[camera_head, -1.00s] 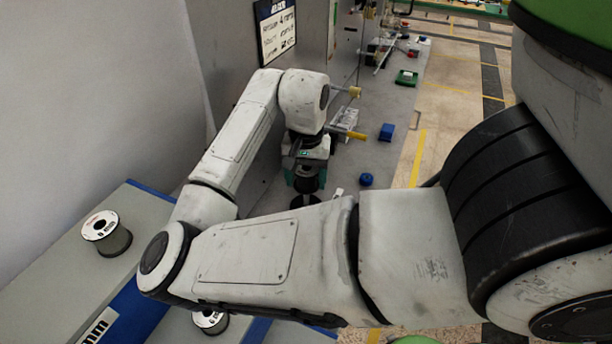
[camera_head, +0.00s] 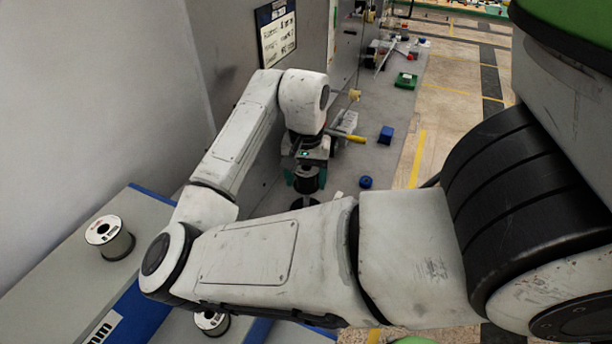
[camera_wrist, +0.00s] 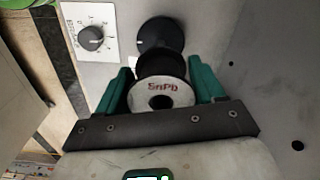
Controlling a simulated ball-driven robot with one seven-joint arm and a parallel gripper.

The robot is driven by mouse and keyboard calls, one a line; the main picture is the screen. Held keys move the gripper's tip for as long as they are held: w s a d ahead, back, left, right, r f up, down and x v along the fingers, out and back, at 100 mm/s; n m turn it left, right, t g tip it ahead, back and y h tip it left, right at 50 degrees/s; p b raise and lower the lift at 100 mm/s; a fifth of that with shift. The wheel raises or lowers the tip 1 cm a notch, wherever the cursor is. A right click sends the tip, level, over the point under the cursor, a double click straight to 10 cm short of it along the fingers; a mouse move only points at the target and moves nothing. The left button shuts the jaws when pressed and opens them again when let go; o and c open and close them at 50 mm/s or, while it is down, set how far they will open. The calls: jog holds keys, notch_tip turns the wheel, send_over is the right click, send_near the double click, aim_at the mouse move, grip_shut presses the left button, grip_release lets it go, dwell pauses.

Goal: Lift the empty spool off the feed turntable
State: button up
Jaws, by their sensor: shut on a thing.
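My gripper (camera_wrist: 165,85) has green fingers on both sides of a dark spool (camera_wrist: 160,95) with a white, ring-shaped top face marked "SnPb" in the wrist view. It is shut on this spool. In the head view the spool (camera_head: 306,181) hangs or stands upright below my gripper (camera_head: 306,172). The black round feed turntable (camera_head: 304,203) lies under the spool and also shows beyond it in the wrist view (camera_wrist: 160,33). I cannot tell whether a gap separates spool and turntable.
A white-topped spool (camera_head: 108,237) stands on the grey bench at left, and another (camera_head: 211,322) at the bottom. Blue items (camera_head: 386,134) and a green box (camera_head: 406,81) lie on the grey surface farther back.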

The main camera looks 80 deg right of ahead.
jog(key=shift+r+p, duration=1.45)
jog(key=shift+r, duration=0.1)
